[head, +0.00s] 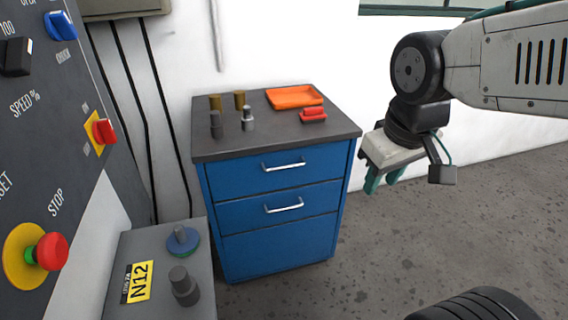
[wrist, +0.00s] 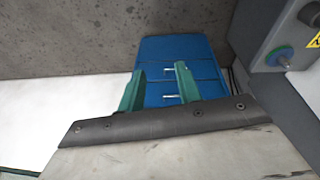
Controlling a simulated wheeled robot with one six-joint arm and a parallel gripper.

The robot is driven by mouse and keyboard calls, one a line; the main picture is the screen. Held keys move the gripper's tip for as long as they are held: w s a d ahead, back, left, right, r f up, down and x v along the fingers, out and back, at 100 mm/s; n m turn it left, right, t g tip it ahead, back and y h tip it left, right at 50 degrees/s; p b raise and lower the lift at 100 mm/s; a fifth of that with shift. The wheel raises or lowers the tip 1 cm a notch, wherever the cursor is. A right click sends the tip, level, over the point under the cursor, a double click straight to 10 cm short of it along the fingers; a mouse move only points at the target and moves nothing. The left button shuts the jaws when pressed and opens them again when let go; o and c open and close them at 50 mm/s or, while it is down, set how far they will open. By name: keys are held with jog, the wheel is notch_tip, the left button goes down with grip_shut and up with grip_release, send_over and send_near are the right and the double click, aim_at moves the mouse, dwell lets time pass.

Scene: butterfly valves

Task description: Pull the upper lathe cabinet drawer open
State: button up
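The blue lathe cabinet (head: 275,250) stands against the wall in the head view. Its upper drawer (head: 235,178) is shut flush, with a silver bar handle (head: 284,166). The drawer below (head: 238,214) is also shut and has a similar handle (head: 284,208). My gripper (head: 382,182) is to the right of the cabinet front, apart from it, with green fingers spread and nothing between them.
The cabinet top holds an orange tray (head: 292,97), a red item (head: 313,115) and several small cylindrical parts. A control panel (head: 50,130) with a red stop button (head: 52,251) and a grey housing (head: 150,240) stand at left. The floor (head: 450,230) before the cabinet is clear.

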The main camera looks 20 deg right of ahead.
aim_at(287, 167)
jog(key=w+d+f+n+t, duration=0.25)
jog(key=w+f+n, duration=0.25)
jog(key=w, duration=0.8)
jog(key=w+d+f+n+t, duration=0.1)
jog(key=w+f+n+t, duration=0.35)
jog(key=w, duration=0.85)
jog(key=w+a+f+n+t+y, duration=0.3)
jog(key=w+f+n, duration=0.2)
jog(key=f, duration=0.4)
jog(key=w+a+f+n+t+y, duration=0.2)
jog(key=w+f+n+y, duration=0.3)
jog(key=f, duration=0.3)
jog(key=shift+n+h, duration=0.25)
jog(key=shift+h, duration=0.35)
jog(key=x, duration=0.7)
jog(key=shift+a+f, duration=0.1)
jog(key=shift+a, duration=0.1)
grip_shut()
